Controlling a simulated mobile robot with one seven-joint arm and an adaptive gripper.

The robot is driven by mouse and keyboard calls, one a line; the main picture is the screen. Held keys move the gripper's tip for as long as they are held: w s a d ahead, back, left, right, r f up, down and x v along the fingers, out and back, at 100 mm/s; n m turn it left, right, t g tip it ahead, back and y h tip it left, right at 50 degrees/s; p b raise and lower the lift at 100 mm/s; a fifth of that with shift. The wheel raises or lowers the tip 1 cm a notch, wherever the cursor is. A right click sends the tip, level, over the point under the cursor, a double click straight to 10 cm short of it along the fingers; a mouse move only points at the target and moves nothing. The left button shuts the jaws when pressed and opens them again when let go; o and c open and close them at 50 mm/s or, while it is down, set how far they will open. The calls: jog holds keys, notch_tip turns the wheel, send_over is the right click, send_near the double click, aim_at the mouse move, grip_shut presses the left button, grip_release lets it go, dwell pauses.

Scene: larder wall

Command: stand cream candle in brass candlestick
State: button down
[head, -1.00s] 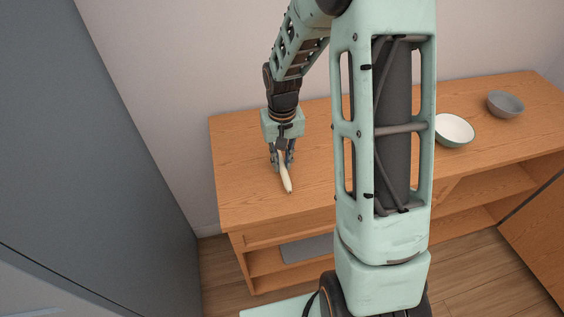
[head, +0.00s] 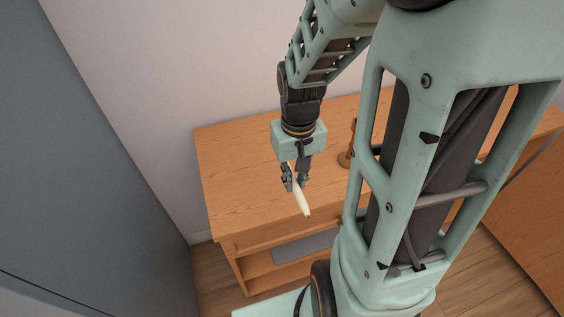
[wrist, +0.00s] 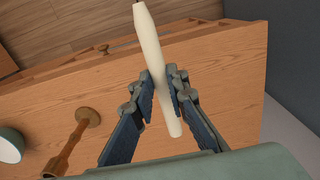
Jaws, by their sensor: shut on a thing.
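The cream candle (head: 302,201) is held in my gripper (head: 297,181), tilted, with its pointed end toward the front edge of the sideboard. In the wrist view the candle (wrist: 151,57) lies between the two fingers of my gripper (wrist: 162,101), which are shut on it. The brass candlestick (head: 346,157) stands on the sideboard top to the right of my gripper, partly hidden by my arm in the head view. The wrist view shows the candlestick (wrist: 73,144) more fully, apart from the candle.
The wooden sideboard (head: 235,185) has a clear top at its left end and open shelves below. A bowl (wrist: 9,146) shows at the left edge of the wrist view. A grey panel (head: 90,150) stands at the left, and a pale wall runs behind.

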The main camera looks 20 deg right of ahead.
jog(key=shift+s+r, duration=0.1)
jog(key=shift+s, duration=0.05)
jog(key=w+a+f, duration=0.1)
jog(key=w, duration=0.5)
jog(key=w+a, duration=0.2)
jog(key=w, duration=0.4)
jog(key=shift+w+a+f, duration=0.15)
jog(key=shift+a+f, duration=0.1)
jog(key=shift+f, duration=0.15)
jog(key=shift+d, duration=0.1)
